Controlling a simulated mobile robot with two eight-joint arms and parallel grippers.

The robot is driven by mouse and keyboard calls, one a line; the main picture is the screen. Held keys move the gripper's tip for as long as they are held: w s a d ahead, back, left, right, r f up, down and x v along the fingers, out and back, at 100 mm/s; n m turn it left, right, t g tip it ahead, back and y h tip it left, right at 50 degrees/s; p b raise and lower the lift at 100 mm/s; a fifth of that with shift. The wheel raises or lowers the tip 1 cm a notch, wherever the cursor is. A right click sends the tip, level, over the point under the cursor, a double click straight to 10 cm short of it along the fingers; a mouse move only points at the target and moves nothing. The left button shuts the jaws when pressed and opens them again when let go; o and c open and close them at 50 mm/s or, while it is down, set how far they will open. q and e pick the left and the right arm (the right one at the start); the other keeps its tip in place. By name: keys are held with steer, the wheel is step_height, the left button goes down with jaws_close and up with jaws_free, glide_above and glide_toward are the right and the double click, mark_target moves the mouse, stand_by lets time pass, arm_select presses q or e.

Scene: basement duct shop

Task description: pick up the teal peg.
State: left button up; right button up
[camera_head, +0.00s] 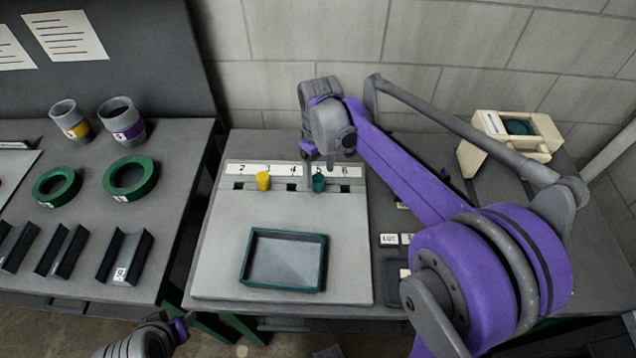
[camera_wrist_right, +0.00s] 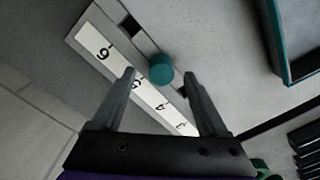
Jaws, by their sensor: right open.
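The teal peg (camera_head: 319,183) stands in the numbered rack strip (camera_head: 292,171), between the labels 4 and 6. In the right wrist view, the round top of the teal peg (camera_wrist_right: 162,69) shows near the gap between my fingertips. My right gripper (camera_head: 325,156) is open, above and just behind the peg in the head view; its fingers (camera_wrist_right: 159,75) are apart with nothing held. A yellow peg (camera_head: 263,181) stands further left in the strip. Part of my left arm's end (camera_head: 152,340) shows at the bottom edge; its fingers cannot be made out.
A teal-rimmed tray (camera_head: 284,289) lies on the pale board in front of the strip. A cream box (camera_head: 515,133) stands at the back right. The left table holds green rings (camera_head: 130,177), cups (camera_head: 121,120) and dark channel pieces (camera_head: 125,256). A block wall stands close behind.

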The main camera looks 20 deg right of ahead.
mark_target(318, 178)
step_height(318, 178, down, 3)
steer(key=shift+w+a+f, duration=0.1)
steer(key=shift+f, duration=0.05)
steer(key=shift+c, duration=0.4)
jaws_close()
